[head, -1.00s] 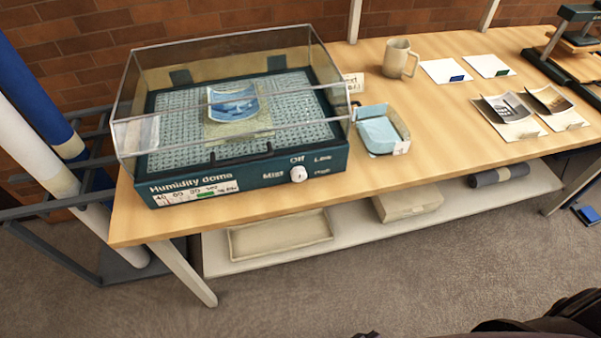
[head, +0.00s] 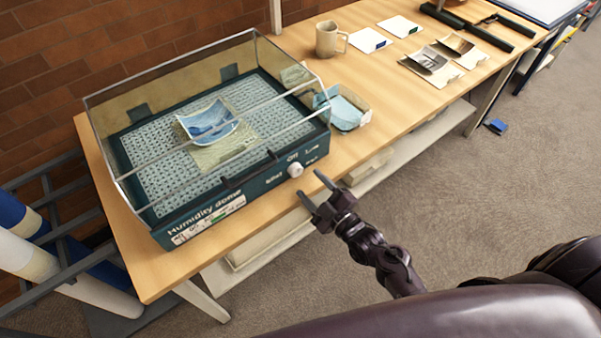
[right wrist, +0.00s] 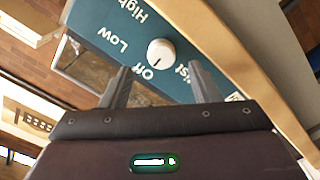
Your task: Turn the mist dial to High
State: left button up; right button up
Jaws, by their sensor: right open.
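The white round mist dial (head: 295,170) is on the front panel of the teal humidity dome (head: 205,215). In the right wrist view the dial (right wrist: 161,52) shows close up, with labels Off, Low and High around it. A small dark mark on the dial appears to point toward Off. My right gripper (head: 311,185) is open and empty, just in front of the dial and apart from it. In the right wrist view its two fingers (right wrist: 159,72) stand on either side of the dial, short of it. My left gripper is not in view.
The clear lid covers the dome, with a blue picture (head: 208,118) inside. A tray with blue sheets (head: 346,108) stands right of the dome, and a mug (head: 328,39) is behind. The wooden table's (head: 385,75) front edge lies beneath the panel.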

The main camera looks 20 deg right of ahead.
aim_at(298, 173)
jog(key=x, duration=0.5)
jog(key=shift+a+p, duration=0.1)
jog(key=shift+p, duration=0.2)
jog(key=c, duration=1)
